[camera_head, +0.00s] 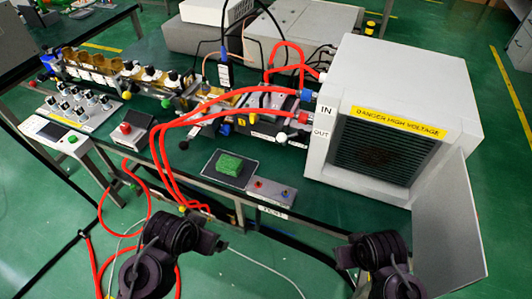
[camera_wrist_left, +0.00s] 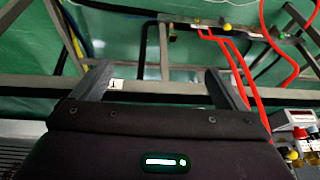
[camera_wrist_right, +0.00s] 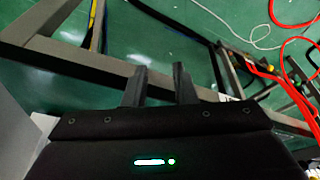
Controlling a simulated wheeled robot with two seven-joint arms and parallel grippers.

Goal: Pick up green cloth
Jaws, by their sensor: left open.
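A green cloth (camera_head: 230,165) lies as a small folded block on a dark square plate (camera_head: 222,176) near the front edge of the bench. It shows only in the head view. My left gripper (camera_wrist_left: 158,72) is open and empty in the left wrist view, its fingers wide apart over the bench frame and floor. My right gripper (camera_wrist_right: 160,67) is empty in the right wrist view, with a narrow gap between its fingers. In the head view only my two dark arms show, low in front of the bench; the fingertips cannot be made out there.
A white microwave generator box (camera_head: 385,110) with its door (camera_head: 450,230) swung open stands right of the cloth. Red hoses (camera_head: 165,150) run left of the plate and hang over the front edge. A grey box with knobs (camera_head: 268,191) and a red-button box (camera_head: 133,130) flank it.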

